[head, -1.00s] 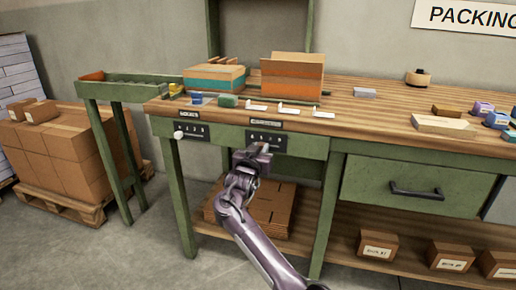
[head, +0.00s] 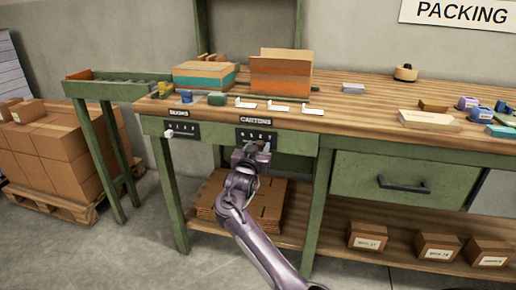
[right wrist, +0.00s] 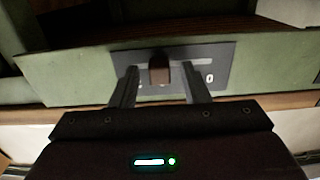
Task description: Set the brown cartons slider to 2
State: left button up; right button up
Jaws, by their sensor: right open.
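The cartons panel (head: 243,134) is a dark plate on the green front rail of the bench, under a label reading CARTONS (head: 256,121). In the right wrist view the brown slider knob (right wrist: 159,70) stands on the dark plate (right wrist: 229,56), on a pale horizontal slot. A 0 shows at the plate's right there; the other marks are mostly hidden. My right gripper (head: 258,146) is at the panel's lower edge in the head view. In the wrist view its open fingers (right wrist: 160,76) lie either side of the knob, with gaps. My left gripper is out of view.
A second panel (head: 182,130) with a white knob (head: 169,134) is to the left. Cartons (head: 280,72) and small items stand on the wooden bench top (head: 345,107). A drawer handle (head: 404,185) juts out at the right. Flat cardboard (head: 268,205) lies on the shelf below.

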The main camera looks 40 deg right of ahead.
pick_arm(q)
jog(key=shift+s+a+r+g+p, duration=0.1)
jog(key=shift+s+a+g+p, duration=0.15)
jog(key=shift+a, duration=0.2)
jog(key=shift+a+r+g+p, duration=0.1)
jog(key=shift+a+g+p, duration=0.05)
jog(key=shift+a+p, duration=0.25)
pick_arm(e)
jog(key=v, duration=0.7)
jog(key=shift+s+a, duration=0.15)
jog(key=shift+s, duration=0.05)
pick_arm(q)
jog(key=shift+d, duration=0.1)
